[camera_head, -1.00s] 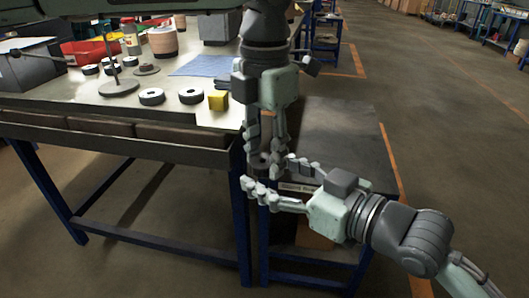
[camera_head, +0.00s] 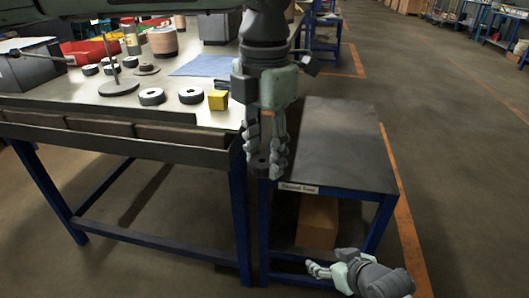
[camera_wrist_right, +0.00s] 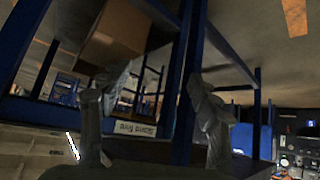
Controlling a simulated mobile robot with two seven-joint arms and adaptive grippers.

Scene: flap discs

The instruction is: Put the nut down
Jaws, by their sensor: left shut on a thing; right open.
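The nut (camera_head: 260,164) is a small dark ring in the head view. My left gripper (camera_head: 266,168) points down and is shut on it, holding it in the air in front of the gap between the workbench and the lower side table. My right gripper (camera_head: 320,270) is open and empty at the lower right of the head view, low in front of the side table and well apart from the nut. Its two open fingers also show in the right wrist view (camera_wrist_right: 152,115), with nothing between them.
The workbench (camera_head: 60,108) holds black-and-white rings (camera_head: 151,97), a yellow block (camera_head: 218,99), a blue cloth (camera_head: 205,66) and red bins (camera_head: 90,50). The side table (camera_head: 335,140) has a clear dark top. A cardboard box (camera_head: 317,220) sits under it.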

